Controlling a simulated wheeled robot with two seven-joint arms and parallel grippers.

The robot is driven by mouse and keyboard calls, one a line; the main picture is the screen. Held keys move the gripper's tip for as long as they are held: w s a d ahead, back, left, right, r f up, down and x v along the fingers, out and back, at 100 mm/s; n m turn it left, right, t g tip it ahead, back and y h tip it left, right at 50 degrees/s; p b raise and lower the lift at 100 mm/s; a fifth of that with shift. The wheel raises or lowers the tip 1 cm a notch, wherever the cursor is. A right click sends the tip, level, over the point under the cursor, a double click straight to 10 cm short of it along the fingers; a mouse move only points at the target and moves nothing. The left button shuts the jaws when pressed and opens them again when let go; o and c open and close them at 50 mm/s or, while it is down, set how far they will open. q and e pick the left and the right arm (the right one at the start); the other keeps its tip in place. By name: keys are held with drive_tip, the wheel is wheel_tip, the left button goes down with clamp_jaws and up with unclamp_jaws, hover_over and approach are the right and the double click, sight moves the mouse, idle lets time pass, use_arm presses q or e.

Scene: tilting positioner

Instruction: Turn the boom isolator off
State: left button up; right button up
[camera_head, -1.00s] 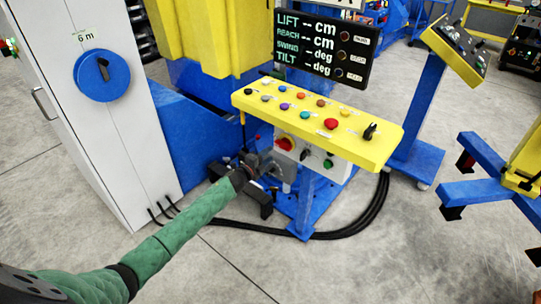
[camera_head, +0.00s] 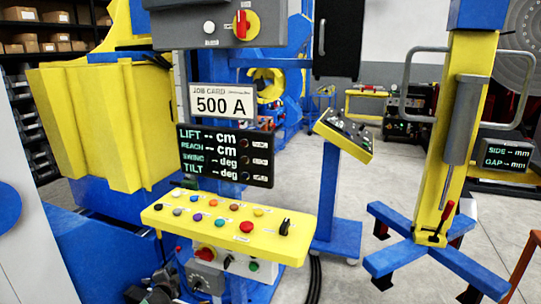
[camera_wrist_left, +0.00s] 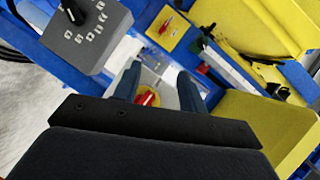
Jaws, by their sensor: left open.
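A red-handled rotary switch on a yellow plate (camera_head: 205,253) sits on the front of the light box under the yellow button panel; it also seems to be the red switch in the left wrist view (camera_wrist_left: 148,98). Another red and yellow rotary switch (camera_head: 242,25) is on a grey box at the top. Labels are too small to read, so I cannot tell which is the boom isolator. My left gripper (camera_head: 160,286) is at the bottom edge, low beside the light box. In the wrist view its two dark fingers (camera_wrist_left: 158,90) are open, with the red switch showing between them.
The yellow button panel (camera_head: 225,220) overhangs the light box. A grey box with a black dial (camera_head: 207,280) is close to my left gripper. A display (camera_head: 226,155) and a job card (camera_head: 222,103) stand above. Open floor lies to the right.

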use_arm(q)
drive_tip(key=s+d+f+n+g, duration=0.3)
drive_tip(key=s+d+f, duration=0.4)
drive_tip(key=s, duration=1.2)
drive_tip(key=s+d+f+n+g+h, duration=0.1)
drive_tip(key=s+d+f+n+g, duration=0.3)
drive_tip(key=s+f, duration=0.5)
drive_tip(key=s+d+f+n+g+h, duration=0.1)
drive_tip(key=s+d+f+n+g, duration=0.2)
drive_tip(key=s, duration=2.6)
drive_tip(key=d+f+g, duration=0.3)
drive_tip(key=d+f, duration=0.1)
drive_tip(key=d, duration=0.4)
drive_tip(key=shift+s+f+n+g, duration=0.3)
drive_tip(key=shift+f+g, duration=0.1)
drive_tip(key=shift+d, duration=0.1)
